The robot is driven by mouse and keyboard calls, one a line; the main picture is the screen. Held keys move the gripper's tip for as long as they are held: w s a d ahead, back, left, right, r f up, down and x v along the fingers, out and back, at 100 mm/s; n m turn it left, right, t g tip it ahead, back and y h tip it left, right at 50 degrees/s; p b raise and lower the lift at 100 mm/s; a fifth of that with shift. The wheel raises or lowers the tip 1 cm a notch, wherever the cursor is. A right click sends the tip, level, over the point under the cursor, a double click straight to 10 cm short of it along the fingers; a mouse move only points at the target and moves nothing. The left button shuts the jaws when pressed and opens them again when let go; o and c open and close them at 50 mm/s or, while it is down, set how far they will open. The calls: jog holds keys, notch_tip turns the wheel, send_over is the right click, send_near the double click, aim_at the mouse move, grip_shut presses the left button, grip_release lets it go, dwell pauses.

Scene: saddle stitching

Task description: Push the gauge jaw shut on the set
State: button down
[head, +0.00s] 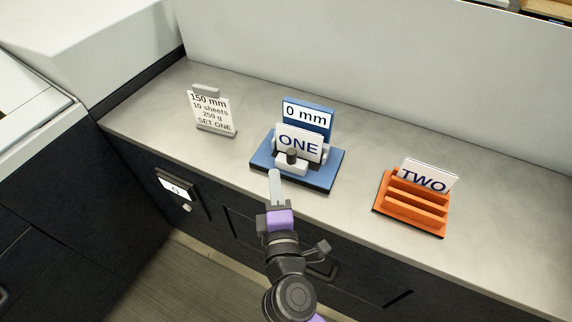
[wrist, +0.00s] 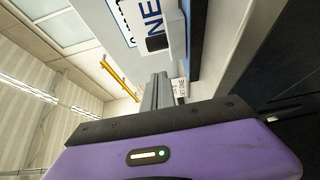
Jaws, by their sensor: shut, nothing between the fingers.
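The blue gauge (head: 262,170) stands on the counter in the middle of the head view, its display (head: 307,116) reading "0 mm". A white set marked "ONE" (head: 299,145) stands upright in it, in front of the display. The pale gauge jaw (head: 291,166) with a dark knob is in front of the set; whether it touches the set cannot be told. My gripper (head: 274,175) is shut and empty, its fingertips just in front of the gauge's front edge. In the wrist view, the shut fingers (wrist: 155,92) point toward the gauge and the set's lettering (wrist: 154,18).
A card (head: 209,110) reading "150 mm, 10 sheets, 250 g, SET ONE" stands at left. An orange rack (head: 412,208) holds a "TWO" set (head: 428,176) at right. The counter (head: 352,210) between gauge and rack is clear. A small panel (head: 178,187) is on the cabinet front.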

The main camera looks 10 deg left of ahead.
aim_at(292, 159)
jog(key=shift+w+d+p, duration=0.35)
jog(key=shift+w+d, duration=0.2)
jog(key=shift+w, duration=0.4)
jog(key=shift+w+d+p, duration=0.3)
jog(key=shift+w+d, duration=0.2)
jog(key=shift+w, duration=0.4)
jog(key=w, duration=0.1)
jog(key=w+d, duration=0.1)
jog(key=w, duration=0.1)
jog(key=shift+w, duration=0.15)
